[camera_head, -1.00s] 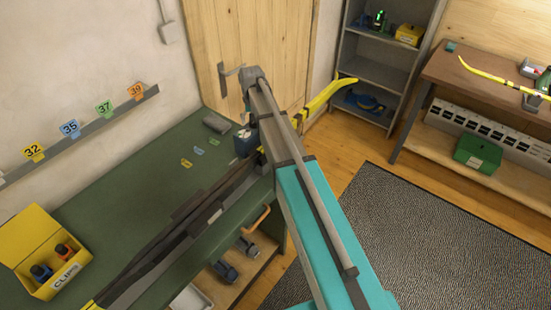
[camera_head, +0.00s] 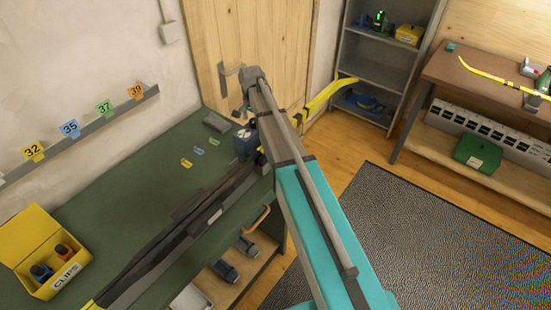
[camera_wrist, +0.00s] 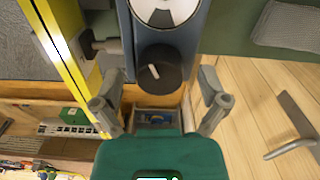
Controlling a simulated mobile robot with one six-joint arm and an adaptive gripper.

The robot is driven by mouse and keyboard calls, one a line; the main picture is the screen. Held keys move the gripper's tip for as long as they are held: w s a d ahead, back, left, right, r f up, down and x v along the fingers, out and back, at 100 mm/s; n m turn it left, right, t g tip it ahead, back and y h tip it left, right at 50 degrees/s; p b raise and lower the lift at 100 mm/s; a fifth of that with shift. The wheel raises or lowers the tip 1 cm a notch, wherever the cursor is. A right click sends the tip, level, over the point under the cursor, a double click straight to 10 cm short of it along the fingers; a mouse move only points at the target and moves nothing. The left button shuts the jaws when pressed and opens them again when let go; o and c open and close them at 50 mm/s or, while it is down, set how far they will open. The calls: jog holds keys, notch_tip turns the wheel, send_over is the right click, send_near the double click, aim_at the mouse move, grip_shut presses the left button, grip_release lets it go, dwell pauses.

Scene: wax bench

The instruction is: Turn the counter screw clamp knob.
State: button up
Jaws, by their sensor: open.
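The clamp's round black knob (camera_wrist: 160,70) has a white pointer line and sits at the near end of the blue clamp body (camera_wrist: 204,28) in the wrist view. A white disc with black marks (camera_wrist: 180,6) is on that body above the knob. My gripper (camera_wrist: 161,78) is open, with one finger to the left and one to the right of the knob. A gap shows on each side in the picture; depth is hard to judge. In the head view the blue clamp (camera_head: 246,143) stands at the bench edge; the knob and gripper are not clear there.
A yellow-edged ski (camera_wrist: 58,52) runs close along the clamp's left side. The green bench (camera_head: 120,180) holds a yellow clips box (camera_head: 42,225). A wooden door with a metal handle (camera_wrist: 292,148) is to the right in the wrist view. A patterned mat (camera_head: 420,240) covers open floor.

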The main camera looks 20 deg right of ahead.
aim_at(254, 120)
jog(key=shift+m, duration=0.3)
jog(key=shift+r+p, duration=0.8)
jog(key=shift+p, duration=0.05)
notch_tip(254, 120, up, 13)
jog(key=p, duration=1.3)
jog(key=s+f+n+b, duration=0.3)
jog(key=s+n, duration=0.2)
jog(key=s, duration=0.8)
jog(key=s+f+n+b, duration=0.4)
jog(key=s+n, duration=0.1)
jog(key=s, duration=0.9)
jog(key=shift+d+f+b, duration=0.25)
jog(key=shift+b, duration=0.05)
notch_tip(254, 120, down, 10)
jog(key=b, duration=1)
jog(key=shift+f, duration=0.25)
